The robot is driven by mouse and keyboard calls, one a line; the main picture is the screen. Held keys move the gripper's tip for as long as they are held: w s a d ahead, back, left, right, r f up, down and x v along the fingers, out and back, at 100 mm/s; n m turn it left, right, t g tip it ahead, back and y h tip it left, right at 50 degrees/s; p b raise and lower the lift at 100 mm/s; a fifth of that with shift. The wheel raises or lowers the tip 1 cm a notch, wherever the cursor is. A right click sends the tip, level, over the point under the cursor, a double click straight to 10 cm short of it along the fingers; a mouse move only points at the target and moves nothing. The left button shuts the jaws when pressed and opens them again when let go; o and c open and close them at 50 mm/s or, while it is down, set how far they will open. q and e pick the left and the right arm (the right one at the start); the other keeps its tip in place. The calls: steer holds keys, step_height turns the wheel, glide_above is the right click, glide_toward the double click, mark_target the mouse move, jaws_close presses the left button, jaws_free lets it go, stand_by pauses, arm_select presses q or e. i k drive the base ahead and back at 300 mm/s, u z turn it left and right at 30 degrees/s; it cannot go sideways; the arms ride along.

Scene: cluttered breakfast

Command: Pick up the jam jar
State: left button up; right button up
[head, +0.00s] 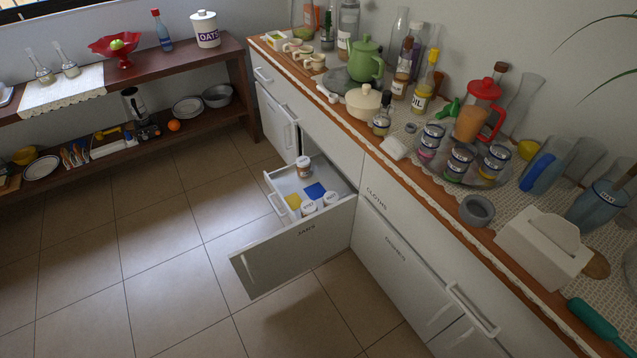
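An open drawer (294,256) in the white cabinet holds several small jars with white lids. A jar with reddish-brown contents or label (304,171) stands upright at the drawer's back left. Two more white-lidded jars, one on the left (308,208) and one on the right (330,199), stand near its front panel, which partly hides them. Their labels are too small to read, so I cannot tell which one is the jam jar. Neither of my grippers shows in the head view.
Blue (315,191) and yellow (293,201) patches show on the drawer floor. The counter above is crowded: a green teapot (366,62), a red-lidded pitcher (474,118), stacked small jars (459,162), a grey cup (476,210) and a tissue box (540,250). The tiled floor (165,260) is clear.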

mark_target(304, 165)
steer(key=u, duration=1)
steer(key=i, duration=0.7)
steer(key=u, duration=1.5)
steer(key=i, duration=0.25)
steer(key=z, duration=3.55)
